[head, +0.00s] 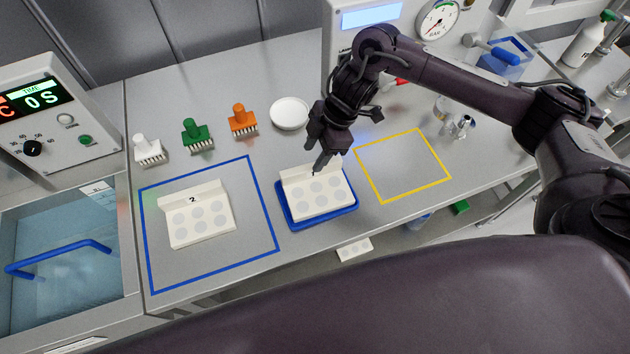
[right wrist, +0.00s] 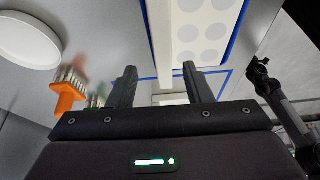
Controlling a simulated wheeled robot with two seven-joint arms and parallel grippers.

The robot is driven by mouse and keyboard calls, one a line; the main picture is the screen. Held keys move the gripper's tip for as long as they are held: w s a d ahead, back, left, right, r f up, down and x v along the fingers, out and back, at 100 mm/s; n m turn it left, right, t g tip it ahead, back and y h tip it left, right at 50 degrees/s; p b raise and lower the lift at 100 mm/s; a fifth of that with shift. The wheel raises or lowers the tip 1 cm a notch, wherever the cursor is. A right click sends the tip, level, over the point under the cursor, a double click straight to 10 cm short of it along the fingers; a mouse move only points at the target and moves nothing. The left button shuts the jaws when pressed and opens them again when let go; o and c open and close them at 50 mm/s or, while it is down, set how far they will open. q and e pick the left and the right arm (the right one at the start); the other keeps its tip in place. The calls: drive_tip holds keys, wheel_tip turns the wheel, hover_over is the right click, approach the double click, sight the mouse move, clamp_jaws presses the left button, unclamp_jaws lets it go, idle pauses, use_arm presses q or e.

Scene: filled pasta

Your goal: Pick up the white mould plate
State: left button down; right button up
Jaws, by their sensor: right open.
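A white mould plate (head: 318,197) with round grey recesses and a raised back ledge lies in a blue tray (head: 287,219). In the right wrist view the mould plate (right wrist: 208,32) is at the top, its ledge running towards the space between my fingers. My right gripper (head: 316,160) is open just above the ledge, pointing down; its two fingers (right wrist: 159,72) are apart. I cannot tell whether they touch the plate. A second white plate marked 2 (head: 197,214) lies inside a blue outlined square. A dark jointed arm, seemingly my left with its gripper (right wrist: 260,72), shows at right in the wrist view.
White (head: 148,150), green (head: 197,134) and orange (head: 242,120) brushes and a white round dish (head: 289,113) stand behind the plates. A yellow outlined area (head: 403,165) to the right is empty. A machine with a gauge (head: 438,19) stands behind my right arm.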

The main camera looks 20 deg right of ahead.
sight(311, 166)
drive_tip(key=x, duration=0.1)
drive_tip(key=p+x, duration=0.1)
drive_tip(key=x, duration=0.1)
drive_tip(key=p+x, duration=0.1)
drive_tip(key=shift+s+d+f, duration=0.2)
drive_tip(key=shift+s+f, duration=0.1)
drive_tip(key=shift+a+f, duration=0.15)
drive_tip(key=shift+f, duration=0.1)
drive_tip(key=shift+w, duration=0.1)
clamp_jaws()
